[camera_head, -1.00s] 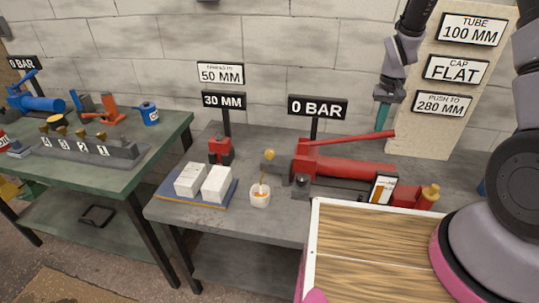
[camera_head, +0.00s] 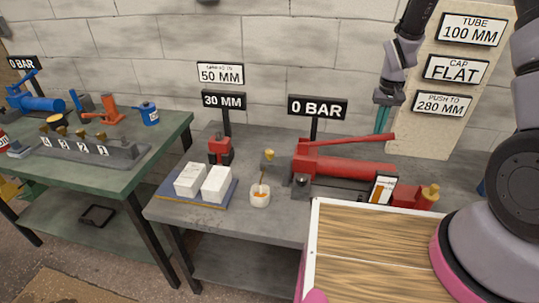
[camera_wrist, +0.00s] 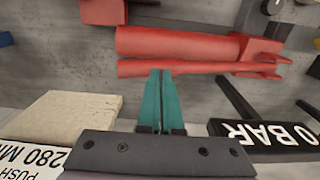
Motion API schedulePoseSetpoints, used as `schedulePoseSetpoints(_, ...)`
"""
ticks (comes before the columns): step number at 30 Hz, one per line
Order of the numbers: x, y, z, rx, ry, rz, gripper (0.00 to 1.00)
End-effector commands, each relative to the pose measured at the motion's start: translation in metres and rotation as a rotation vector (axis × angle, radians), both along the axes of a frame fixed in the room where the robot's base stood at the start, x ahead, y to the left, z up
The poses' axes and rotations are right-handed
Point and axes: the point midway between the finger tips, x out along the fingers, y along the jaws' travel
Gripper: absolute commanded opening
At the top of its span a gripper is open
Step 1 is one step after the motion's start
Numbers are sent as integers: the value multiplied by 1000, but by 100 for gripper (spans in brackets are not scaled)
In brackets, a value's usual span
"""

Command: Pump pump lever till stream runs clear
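The red pump lever (camera_head: 350,139) slants up to the right above the red pump body (camera_head: 345,166). My gripper (camera_head: 381,132) points down at the lever's free end, its teal fingers close together. In the wrist view my gripper (camera_wrist: 161,72) has its fingertips side by side at the edge of the lever (camera_wrist: 200,68), with nothing seen between them; contact is unclear. A white cup (camera_head: 260,199) with orange-amber contents stands left of the pump. A thin amber streak shows above it, below a brass fitting (camera_head: 269,154). The sign (camera_head: 317,107) reads 0 BAR.
Two white blocks (camera_head: 216,184) sit on a blue tray left of the cup, before a red jack (camera_head: 220,151). A wooden-topped box (camera_head: 370,250) stands in front. A sign board (camera_head: 452,130) rises behind my gripper. A green bench (camera_head: 100,175) is at left.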

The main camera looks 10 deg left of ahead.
Motion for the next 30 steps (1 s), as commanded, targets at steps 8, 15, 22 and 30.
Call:
schedulePoseSetpoints(8,-1,0,-32,0,4,1,0)
schedulePoseSetpoints(15,-1,0,-59,0,3,1,0)
schedulePoseSetpoints(22,0,1,-53,1,-2,2,0)
schedulePoseSetpoints(30,0,1,-15,1,-2,1,0)
